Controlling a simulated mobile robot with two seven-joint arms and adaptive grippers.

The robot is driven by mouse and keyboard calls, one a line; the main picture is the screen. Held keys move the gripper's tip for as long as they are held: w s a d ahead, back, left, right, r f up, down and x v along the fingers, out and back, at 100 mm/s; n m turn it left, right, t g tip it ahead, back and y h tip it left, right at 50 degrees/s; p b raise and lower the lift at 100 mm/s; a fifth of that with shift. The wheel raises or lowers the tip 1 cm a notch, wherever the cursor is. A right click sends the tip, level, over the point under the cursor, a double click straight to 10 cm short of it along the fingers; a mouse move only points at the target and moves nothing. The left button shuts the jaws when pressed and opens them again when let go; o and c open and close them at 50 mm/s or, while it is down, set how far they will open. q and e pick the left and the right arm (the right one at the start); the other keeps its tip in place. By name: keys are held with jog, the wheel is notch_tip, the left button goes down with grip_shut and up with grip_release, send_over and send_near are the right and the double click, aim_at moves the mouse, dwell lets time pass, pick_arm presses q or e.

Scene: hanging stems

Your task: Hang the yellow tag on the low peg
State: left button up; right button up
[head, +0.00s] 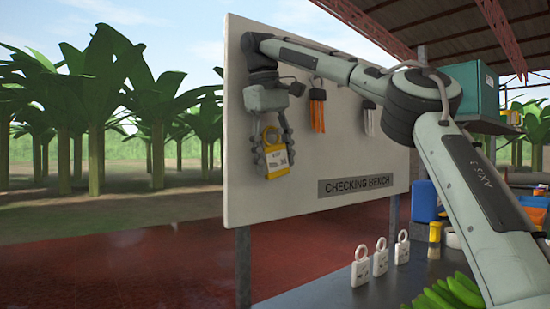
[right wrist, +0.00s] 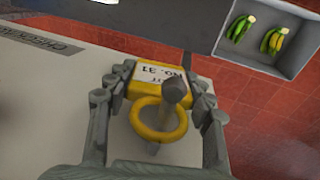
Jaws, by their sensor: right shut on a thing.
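The yellow tag (head: 275,158) has a ring at its top and a white label. My right gripper (head: 273,150) is shut on the tag's body, one finger at each side, in front of the upright board. In the right wrist view the gripper (right wrist: 166,100) holds the tag (right wrist: 143,84) by its label part. A grey round-ended peg (right wrist: 176,92) shows at the yellow ring (right wrist: 160,122). It covers the ring's far edge and seems to pass through the opening. The peg is hidden in the head view. My left gripper is not in view.
The pale board (head: 300,180) also carries orange strips (head: 318,108) and white strips (head: 368,118). Several white tags (head: 380,258) stand on the bench below, near green bananas (head: 450,294). A grey tray (right wrist: 262,35) with bananas shows in the right wrist view.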

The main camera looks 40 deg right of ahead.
jog(key=o, duration=0.9)
jog(key=shift+o, duration=0.2)
